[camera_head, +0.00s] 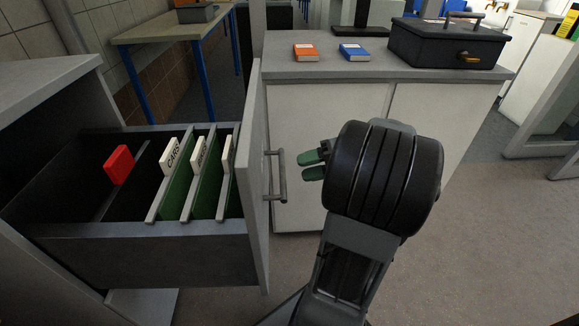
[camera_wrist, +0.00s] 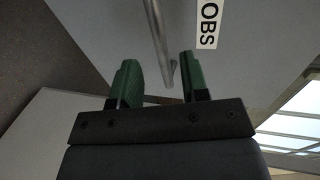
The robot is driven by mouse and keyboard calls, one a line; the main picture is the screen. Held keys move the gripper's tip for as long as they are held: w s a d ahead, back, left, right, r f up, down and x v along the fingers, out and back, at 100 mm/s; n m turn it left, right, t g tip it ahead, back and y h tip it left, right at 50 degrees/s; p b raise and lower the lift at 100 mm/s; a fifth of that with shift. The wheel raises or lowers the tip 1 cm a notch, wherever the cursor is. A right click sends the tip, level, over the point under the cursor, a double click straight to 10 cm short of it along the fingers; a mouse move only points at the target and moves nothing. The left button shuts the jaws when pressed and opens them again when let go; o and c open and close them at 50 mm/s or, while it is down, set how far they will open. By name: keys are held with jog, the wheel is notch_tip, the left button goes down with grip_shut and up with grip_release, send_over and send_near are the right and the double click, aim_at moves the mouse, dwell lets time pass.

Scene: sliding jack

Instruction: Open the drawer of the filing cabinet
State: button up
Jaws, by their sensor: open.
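The filing cabinet (camera_head: 50,85) stands at the left in the head view. Its drawer (camera_head: 150,255) is pulled well out, with its inside showing. The drawer's handle (camera_head: 282,176) is a grey bar on the front panel (camera_head: 256,180). My gripper (camera_head: 313,165) is open just right of the handle, with a small gap between them in the head view. In the wrist view, the handle bar (camera_wrist: 158,35) runs down toward the space between my green fingers (camera_wrist: 158,78). Nothing is held.
The drawer holds a red item (camera_head: 119,165) and several green dividers with white tabs. A grey-topped counter (camera_head: 390,72) behind carries an orange book (camera_head: 305,51), a blue book (camera_head: 354,52) and a black box (camera_head: 447,43). Floor at the right is clear.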

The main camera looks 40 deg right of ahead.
jog(key=p+v, duration=0.1)
jog(key=v, duration=0.6)
jog(key=shift+p, duration=0.35)
jog(key=shift+s+d, duration=0.1)
